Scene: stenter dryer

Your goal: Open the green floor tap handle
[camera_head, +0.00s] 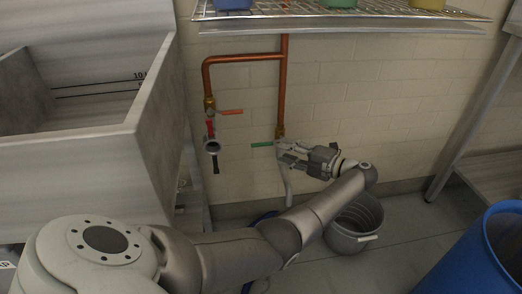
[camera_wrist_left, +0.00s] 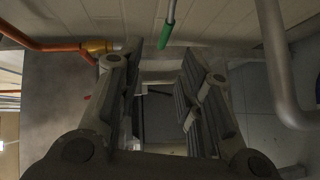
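The green tap handle (camera_head: 262,145) sticks out to the left from the lower end of the right copper pipe, against the wall. In the left wrist view, its green tip (camera_wrist_left: 166,35) shows at the top, laterally between my fingertips and apart from them. My left gripper (camera_head: 284,156) is just right of and slightly below the handle in the head view, in front of the tap body, which it partly hides. In the left wrist view, my left gripper (camera_wrist_left: 162,58) is open with nothing between its fingers. My right gripper is not in view.
A red-orange handle (camera_head: 231,112) is on the left tap. Copper pipe (camera_head: 282,80) runs down the tiled wall under a wire shelf (camera_head: 340,14). A large grey basin (camera_head: 75,150) is at left. A grey bucket (camera_head: 352,240) and a blue barrel (camera_head: 465,265) stand on the floor.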

